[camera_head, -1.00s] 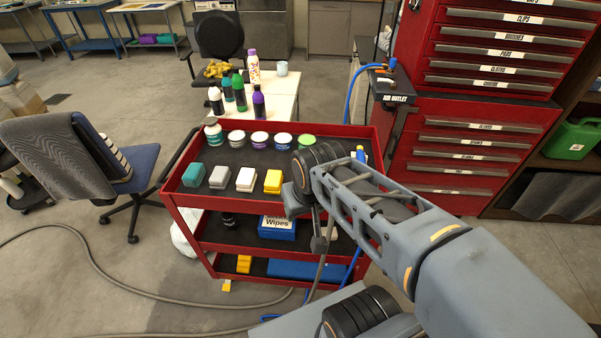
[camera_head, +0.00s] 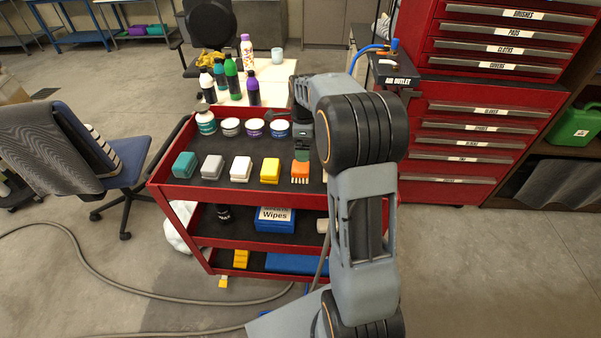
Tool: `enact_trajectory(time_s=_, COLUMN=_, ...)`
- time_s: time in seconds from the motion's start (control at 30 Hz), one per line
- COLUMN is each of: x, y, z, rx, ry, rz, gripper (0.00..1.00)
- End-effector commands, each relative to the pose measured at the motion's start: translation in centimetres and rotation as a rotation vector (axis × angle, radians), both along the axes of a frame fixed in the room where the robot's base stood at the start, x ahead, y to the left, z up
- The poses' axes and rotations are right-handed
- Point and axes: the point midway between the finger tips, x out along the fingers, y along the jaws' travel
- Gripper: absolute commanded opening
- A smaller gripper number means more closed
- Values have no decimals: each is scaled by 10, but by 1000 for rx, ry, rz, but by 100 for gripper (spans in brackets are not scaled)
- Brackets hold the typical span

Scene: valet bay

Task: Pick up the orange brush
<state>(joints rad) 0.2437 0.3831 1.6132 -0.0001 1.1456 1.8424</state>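The orange brush (camera_head: 300,172) stands on the top shelf of the red cart (camera_head: 222,188), at the right end of the front row, beside a yellow block. My gripper (camera_head: 302,154) points down right at the far side of the brush or just above it. In this view its dark lower end meets the brush's top edge. I cannot tell whether they touch. The fingers are small and dark, so I cannot tell whether they are open or shut. My arm covers the right part of the cart.
Teal (camera_head: 184,165), grey (camera_head: 212,167), white (camera_head: 240,169) and yellow (camera_head: 270,171) blocks stand left of the brush. Several round tubs (camera_head: 254,128) line the back. The lower shelf holds a blue wipes box (camera_head: 274,220). A blue chair (camera_head: 115,160) is at left, red drawers (camera_head: 470,140) at right.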

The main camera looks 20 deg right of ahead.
Motion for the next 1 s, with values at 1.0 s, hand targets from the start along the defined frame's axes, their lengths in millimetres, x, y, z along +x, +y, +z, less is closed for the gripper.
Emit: enact_trajectory(time_s=1.0, x=-1, y=-2, z=-113, rx=0, ry=0, rz=1, gripper=98)
